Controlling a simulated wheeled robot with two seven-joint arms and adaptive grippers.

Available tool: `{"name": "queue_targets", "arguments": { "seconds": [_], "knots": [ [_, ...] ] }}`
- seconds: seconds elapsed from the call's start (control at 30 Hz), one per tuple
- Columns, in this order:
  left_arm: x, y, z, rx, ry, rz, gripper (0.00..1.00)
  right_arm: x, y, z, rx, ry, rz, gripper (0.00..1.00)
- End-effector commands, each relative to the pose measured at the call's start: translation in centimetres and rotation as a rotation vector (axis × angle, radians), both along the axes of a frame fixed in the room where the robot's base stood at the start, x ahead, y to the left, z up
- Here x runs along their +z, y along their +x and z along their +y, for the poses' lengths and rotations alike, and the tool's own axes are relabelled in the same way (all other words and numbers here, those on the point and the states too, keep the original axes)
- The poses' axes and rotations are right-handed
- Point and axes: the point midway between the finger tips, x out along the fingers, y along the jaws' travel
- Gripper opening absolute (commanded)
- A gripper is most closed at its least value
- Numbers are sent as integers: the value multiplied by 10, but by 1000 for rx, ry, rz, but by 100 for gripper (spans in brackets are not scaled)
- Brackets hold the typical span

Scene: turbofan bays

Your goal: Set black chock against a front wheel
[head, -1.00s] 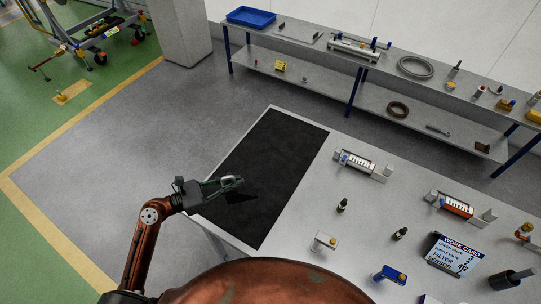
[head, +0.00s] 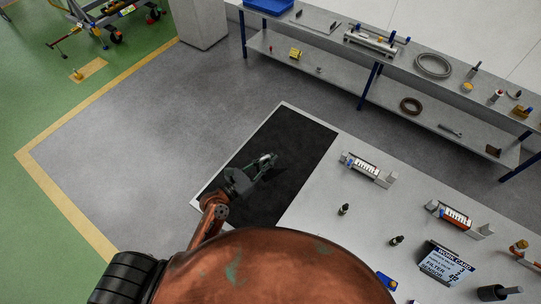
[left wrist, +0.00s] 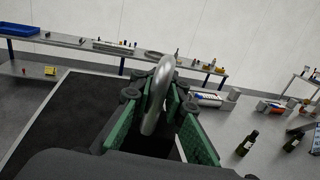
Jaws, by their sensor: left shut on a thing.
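My left gripper (head: 264,165) is over the black mat on the near table. It is shut on the black chock (head: 283,171), whose dark body hardly stands out against the mat. In the left wrist view, the green finger pads (left wrist: 158,115) stand on both sides of a silver curved handle (left wrist: 158,85); the body of the chock is mostly hidden there. A wheeled yellow and grey stand (head: 100,18) is at the far top left, on the green floor, with dark wheels (head: 116,37) partly in view. It is far from the gripper. My right gripper is out of view.
The near table (head: 315,190) carries the mat (head: 240,205), bottles, small fixtures and a work card (head: 445,262). A two-level shelf bench (head: 340,75) stands behind. A pale pillar (head: 200,22) is beside the stand. Grey floor left of the table is clear.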

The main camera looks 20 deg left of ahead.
Motion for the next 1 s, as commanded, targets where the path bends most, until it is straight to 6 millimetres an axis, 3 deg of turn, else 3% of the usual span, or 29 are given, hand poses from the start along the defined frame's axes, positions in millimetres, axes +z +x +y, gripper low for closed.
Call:
{"name": "queue_targets", "arguments": {
  "seconds": [0.03, 0.17, 0.4, 0.63, 0.9, 1.0],
  "knots": [
    [-5, 14, 2, -2, 1, -4, 0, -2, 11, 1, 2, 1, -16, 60],
    [-19, 43, 9, -2, 2, -4, 0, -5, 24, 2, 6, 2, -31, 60],
    [-60, 78, 17, -1, 1, -2, 0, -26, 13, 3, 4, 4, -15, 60],
    [-73, 91, 20, 0, 0, -2, 0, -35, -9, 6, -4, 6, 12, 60],
    [-109, 97, 23, 1, -1, 1, 0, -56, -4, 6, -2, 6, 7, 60],
    [-112, 97, 23, 2, -1, -2, 0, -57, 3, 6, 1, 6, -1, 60]
  ]
}}
